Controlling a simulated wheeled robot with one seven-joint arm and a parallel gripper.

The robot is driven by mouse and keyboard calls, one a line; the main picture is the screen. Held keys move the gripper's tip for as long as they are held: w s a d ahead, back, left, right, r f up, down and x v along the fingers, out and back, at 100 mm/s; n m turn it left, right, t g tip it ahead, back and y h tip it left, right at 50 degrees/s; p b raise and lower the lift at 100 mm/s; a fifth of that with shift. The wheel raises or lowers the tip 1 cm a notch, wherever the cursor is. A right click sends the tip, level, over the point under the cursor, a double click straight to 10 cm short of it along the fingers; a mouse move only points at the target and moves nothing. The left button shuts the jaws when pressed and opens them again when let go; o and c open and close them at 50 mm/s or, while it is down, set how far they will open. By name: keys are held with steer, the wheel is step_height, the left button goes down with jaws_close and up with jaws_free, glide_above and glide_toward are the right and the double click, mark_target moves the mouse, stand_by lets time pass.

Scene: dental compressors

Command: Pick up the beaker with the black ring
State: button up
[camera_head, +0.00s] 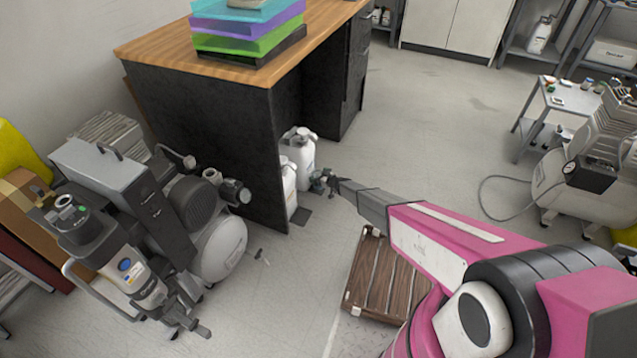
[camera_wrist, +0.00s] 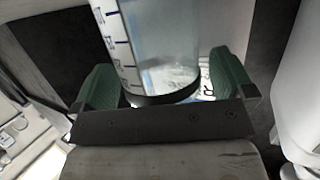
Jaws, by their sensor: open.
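The beaker (camera_wrist: 160,45) is clear, with dark graduation marks and a black ring (camera_wrist: 165,98) around its lower end. In the wrist view it stands between the two green-padded fingers of my gripper (camera_wrist: 165,85), which is open around it. I cannot tell whether either pad touches the glass. The top of the beaker is out of the wrist view. In the head view my gripper (camera_head: 323,182) is small, low beside the dark desk, and the beaker cannot be made out there.
White bottles (camera_head: 302,152) stand close by, under the wooden-topped desk (camera_head: 215,135). A slatted wooden pallet (camera_head: 365,285) lies on the floor below my arm. Compressors stand at left (camera_head: 220,245) and right (camera_head: 585,195).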

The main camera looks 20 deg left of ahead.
steer(key=c, duration=1)
steer(key=shift+r, duration=0.15)
